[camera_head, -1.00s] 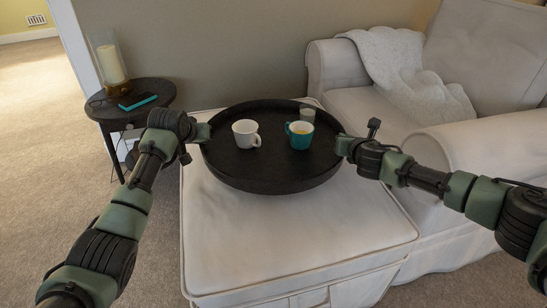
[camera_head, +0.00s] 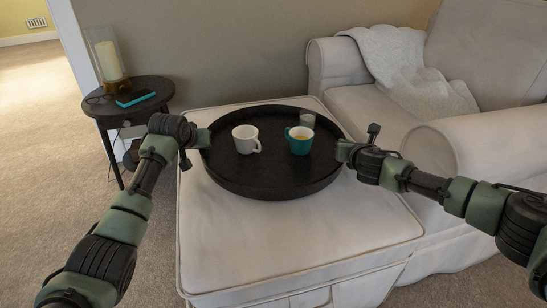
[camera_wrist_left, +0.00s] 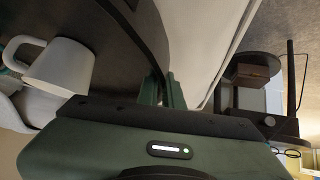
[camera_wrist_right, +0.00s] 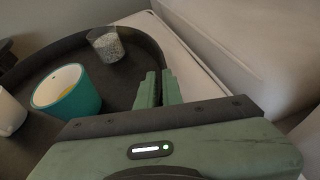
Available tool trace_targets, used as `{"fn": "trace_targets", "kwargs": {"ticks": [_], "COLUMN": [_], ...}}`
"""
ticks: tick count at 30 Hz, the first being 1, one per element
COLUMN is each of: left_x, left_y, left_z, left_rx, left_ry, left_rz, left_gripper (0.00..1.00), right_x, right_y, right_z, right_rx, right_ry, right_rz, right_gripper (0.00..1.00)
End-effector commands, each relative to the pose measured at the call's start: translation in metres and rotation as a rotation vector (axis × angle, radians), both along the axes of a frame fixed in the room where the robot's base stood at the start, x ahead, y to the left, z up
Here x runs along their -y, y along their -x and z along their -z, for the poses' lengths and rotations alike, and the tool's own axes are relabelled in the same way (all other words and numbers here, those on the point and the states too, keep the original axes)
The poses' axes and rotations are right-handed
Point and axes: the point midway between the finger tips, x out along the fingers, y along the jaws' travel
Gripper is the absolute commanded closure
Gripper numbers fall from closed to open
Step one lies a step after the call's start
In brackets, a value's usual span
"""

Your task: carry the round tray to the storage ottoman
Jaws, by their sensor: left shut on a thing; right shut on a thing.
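The round tray (camera_head: 280,184) is black with a raised rim and sits level over the white storage ottoman (camera_head: 300,240). I cannot tell whether it touches the top. A white mug (camera_head: 244,139), a teal mug (camera_head: 298,143) and a small glass (camera_head: 307,119) stand upright on it. My left gripper (camera_head: 204,137) is shut on the tray's left rim; the rim also shows between its fingers in the left wrist view (camera_wrist_left: 165,88). My right gripper (camera_head: 342,150) is shut on the right rim, with its fingers (camera_wrist_right: 157,88) at the rim in the right wrist view.
A dark round side table (camera_head: 135,106) with a candle in a glass holder (camera_head: 107,60) and a teal-covered item (camera_head: 136,99) stands to the left. A white armchair (camera_head: 440,135) with a grey throw (camera_head: 400,75) adjoins the ottoman on the right. Carpet is clear at left.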

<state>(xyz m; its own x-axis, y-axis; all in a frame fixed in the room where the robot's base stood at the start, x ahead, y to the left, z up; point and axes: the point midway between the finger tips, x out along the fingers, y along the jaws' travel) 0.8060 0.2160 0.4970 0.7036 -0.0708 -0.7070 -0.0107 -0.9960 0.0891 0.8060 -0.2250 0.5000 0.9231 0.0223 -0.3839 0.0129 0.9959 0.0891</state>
Motion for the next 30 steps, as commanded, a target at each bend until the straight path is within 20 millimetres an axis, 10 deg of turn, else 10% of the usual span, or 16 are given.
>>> {"fn": "trace_targets", "kwargs": {"ticks": [4, 7, 30], "left_x": [0.005, 0.004, -0.003], "left_y": [-0.001, 0.0, 0.041], "left_z": [0.007, 0.008, -0.033], "left_rx": [0.01, 0.003, 0.004], "left_ry": [0.006, 0.005, 0.001], "left_rz": [0.008, 0.006, 0.003], "left_gripper": [1.0, 0.71, 0.71], "right_x": [-0.004, -0.004, 0.0], "right_y": [-0.001, 0.0, 0.0], "right_z": [0.008, 0.008, 0.009], "right_rx": [0.006, 0.001, 0.0], "right_ry": [-0.004, -0.003, 0.0], "right_rz": [-0.007, -0.007, 0.0], "right_gripper": [1.0, 0.71, 0.71]}}
